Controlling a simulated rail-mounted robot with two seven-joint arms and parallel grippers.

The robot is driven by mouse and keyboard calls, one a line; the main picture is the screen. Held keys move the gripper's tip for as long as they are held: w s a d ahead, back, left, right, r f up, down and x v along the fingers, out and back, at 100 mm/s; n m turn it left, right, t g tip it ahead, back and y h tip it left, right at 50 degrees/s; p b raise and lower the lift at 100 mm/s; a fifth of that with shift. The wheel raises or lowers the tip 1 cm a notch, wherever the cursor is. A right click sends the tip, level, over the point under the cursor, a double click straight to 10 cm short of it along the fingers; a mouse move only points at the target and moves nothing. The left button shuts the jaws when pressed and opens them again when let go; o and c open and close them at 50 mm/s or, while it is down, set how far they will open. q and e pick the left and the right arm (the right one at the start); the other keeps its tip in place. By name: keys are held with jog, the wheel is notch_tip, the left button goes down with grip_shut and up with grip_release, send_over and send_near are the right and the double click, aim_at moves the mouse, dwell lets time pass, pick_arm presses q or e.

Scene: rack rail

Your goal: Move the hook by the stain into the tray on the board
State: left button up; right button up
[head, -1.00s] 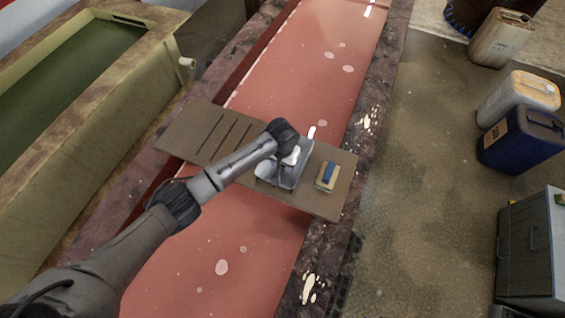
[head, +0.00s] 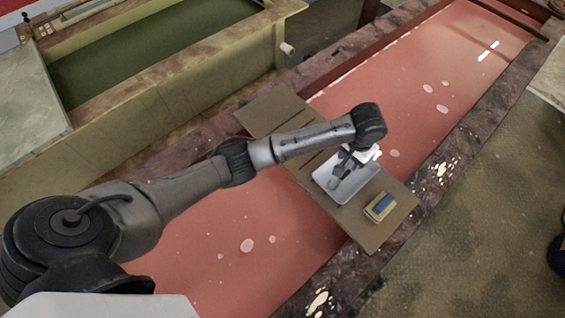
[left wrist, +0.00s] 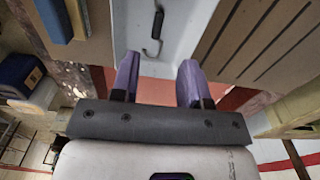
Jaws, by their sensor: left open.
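A pale grey tray (head: 350,188) rests on the brown board (head: 269,110) that lies across the red trough; it also shows in the left wrist view (left wrist: 185,28). A small dark hook (left wrist: 153,30) lies inside the tray in the left wrist view. The hook is not clear in the head view, where my arm and gripper cover part of the tray. My left gripper (head: 341,172) is over the tray. In the left wrist view its two purple fingers (left wrist: 158,68) are apart, with nothing between them. My right gripper is not in view.
A yellow and blue block (head: 380,206) sits on the board beside the tray. Pale stains (head: 445,166) mark the trough's dark rim, and light spots dot the red surface (head: 418,75). A green-filled tank (head: 150,50) stands at the upper left.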

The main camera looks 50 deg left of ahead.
pick_arm(q)
jog(key=shift+m+h, duration=0.5)
jog(key=shift+m, duration=0.2)
jog(key=s+f, duration=0.1)
jog(key=s, duration=0.1)
jog(key=s+d+f, duration=0.1)
jog(key=s+f, duration=0.1)
jog(key=s+d+f, duration=0.1)
jog(key=s+f, duration=0.1)
jog(key=shift+d+f, duration=0.1)
jog(key=shift+d, duration=0.15)
jog(key=s+f+t+h, duration=0.15)
jog(key=s+f, duration=0.25)
jog(key=s, duration=0.6)
jog(key=s+a+r+t+y, duration=0.1)
jog(key=s+a, duration=0.2)
jog(key=s, duration=0.6)
jog(key=s+a+r+t+y, duration=0.1)
jog(key=s+a, duration=0.3)
jog(key=s, duration=0.5)
jog(key=shift+s+m, duration=0.35)
jog(key=shift+m, duration=0.05)
